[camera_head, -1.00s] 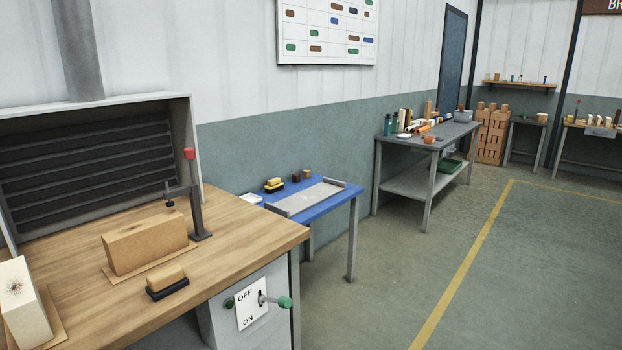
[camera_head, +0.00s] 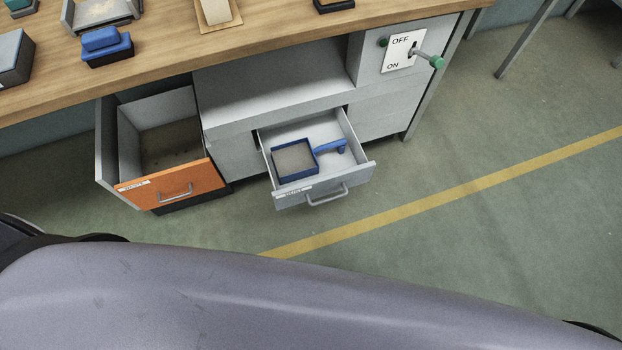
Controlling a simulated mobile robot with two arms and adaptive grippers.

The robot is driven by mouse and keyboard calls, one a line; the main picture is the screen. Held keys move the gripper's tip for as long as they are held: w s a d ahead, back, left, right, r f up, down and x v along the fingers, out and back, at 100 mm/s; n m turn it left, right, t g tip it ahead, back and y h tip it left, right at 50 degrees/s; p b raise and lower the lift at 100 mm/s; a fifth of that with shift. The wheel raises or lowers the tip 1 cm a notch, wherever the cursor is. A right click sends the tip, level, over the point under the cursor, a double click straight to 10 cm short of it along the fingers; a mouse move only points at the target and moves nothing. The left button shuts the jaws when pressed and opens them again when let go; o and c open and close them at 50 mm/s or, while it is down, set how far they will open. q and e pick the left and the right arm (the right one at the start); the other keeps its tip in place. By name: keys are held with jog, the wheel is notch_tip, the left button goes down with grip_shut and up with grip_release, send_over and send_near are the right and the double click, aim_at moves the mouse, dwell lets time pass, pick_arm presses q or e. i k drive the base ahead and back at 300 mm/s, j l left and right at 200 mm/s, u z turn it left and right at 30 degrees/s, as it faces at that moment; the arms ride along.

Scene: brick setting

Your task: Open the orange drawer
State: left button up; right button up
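The orange drawer (camera_head: 172,185) is under the wooden workbench at the left in the head view. It stands pulled out, and its inside shows grey walls and a brownish floor. A metal handle (camera_head: 176,191) and a white label (camera_head: 134,186) are on its orange front. Neither of my grippers is in view, so their place relative to the drawer cannot be told.
A grey drawer (camera_head: 331,197) stands open to the right, holding a blue tray (camera_head: 296,174) and a blue-handled tool (camera_head: 330,147). The wooden bench top (camera_head: 180,50) carries blocks and brushes. A lever (camera_head: 428,57) juts out at right. The green floor ahead is clear.

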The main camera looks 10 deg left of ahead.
aim_at(165, 158)
jog(key=u, duration=1.7)
